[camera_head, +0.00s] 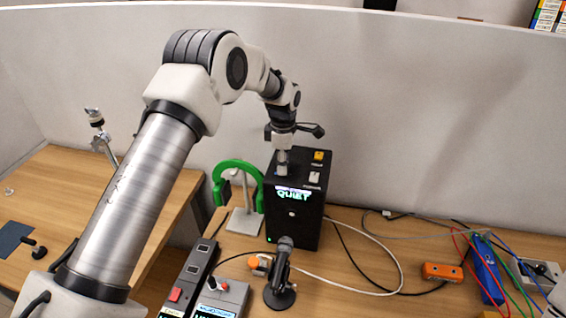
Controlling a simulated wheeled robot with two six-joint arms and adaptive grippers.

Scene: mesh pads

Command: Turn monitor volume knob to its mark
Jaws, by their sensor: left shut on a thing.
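The monitor is a black upright box (294,218) in the middle of the desk, with a lit display reading "QUIET" on its front. Its top carries an orange knob or switch (319,155) and a pale one (314,177). My left gripper (282,158) reaches down from above onto the left part of that top. It is shut on a small pale knob (281,170) there, which the fingers partly hide. The mark and the knob's exact angle are too small to tell. My right gripper is not in view.
A green headset (237,167) hangs on a stand left of the box. A black microphone (281,272) stands in front. Grey control units (220,299) are at the front left. Cables, an orange box (442,272) and a blue box (487,270) lie right. A pale partition (420,120) rises behind.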

